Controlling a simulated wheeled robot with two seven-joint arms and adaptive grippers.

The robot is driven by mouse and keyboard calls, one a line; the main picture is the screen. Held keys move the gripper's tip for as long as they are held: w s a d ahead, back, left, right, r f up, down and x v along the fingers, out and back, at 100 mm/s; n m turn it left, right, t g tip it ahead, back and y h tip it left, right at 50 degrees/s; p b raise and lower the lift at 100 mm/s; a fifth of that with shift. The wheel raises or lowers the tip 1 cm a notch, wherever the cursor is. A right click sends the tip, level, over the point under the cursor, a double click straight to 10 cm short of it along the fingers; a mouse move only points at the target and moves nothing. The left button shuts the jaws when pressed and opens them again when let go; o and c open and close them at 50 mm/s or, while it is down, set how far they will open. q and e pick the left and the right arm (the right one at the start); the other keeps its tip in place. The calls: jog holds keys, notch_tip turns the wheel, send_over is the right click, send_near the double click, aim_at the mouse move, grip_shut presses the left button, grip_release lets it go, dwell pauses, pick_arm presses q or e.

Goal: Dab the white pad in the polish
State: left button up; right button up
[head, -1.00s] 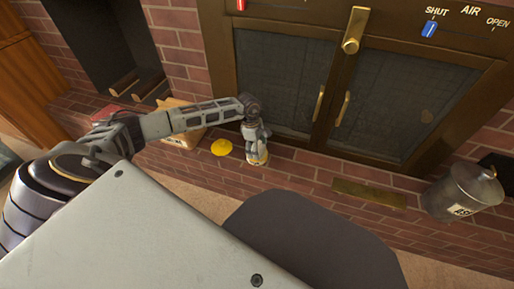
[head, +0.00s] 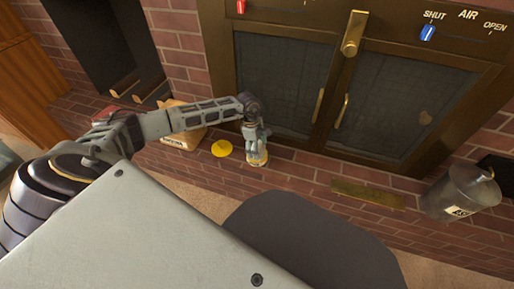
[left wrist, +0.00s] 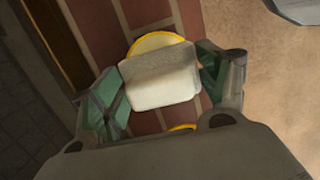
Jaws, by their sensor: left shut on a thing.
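My left gripper (head: 256,143) points down over the hearth, its fingers shut on the white pad (left wrist: 160,78). In the left wrist view the pad spans between the two green-grey fingers. The yellow-rimmed polish tin (left wrist: 155,41) shows partly behind the pad, which hides much of it. In the head view the tin (head: 258,161) is right under the fingertips. I cannot tell whether the pad touches the polish. A flat yellow disc, perhaps the tin's lid (head: 221,148), lies just left of the tin. My right gripper is not in view.
Glass stove doors (head: 330,95) with brass handles stand close behind the gripper. A cardboard box (head: 184,139) sits left of the disc. A brass plate (head: 367,194) and a metal bucket (head: 461,193) are to the right. Bare brick lies between tin and plate.

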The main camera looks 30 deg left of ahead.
pick_arm(q)
jog(key=shift+r+p, duration=1.9)
jog(key=shift+r, duration=1)
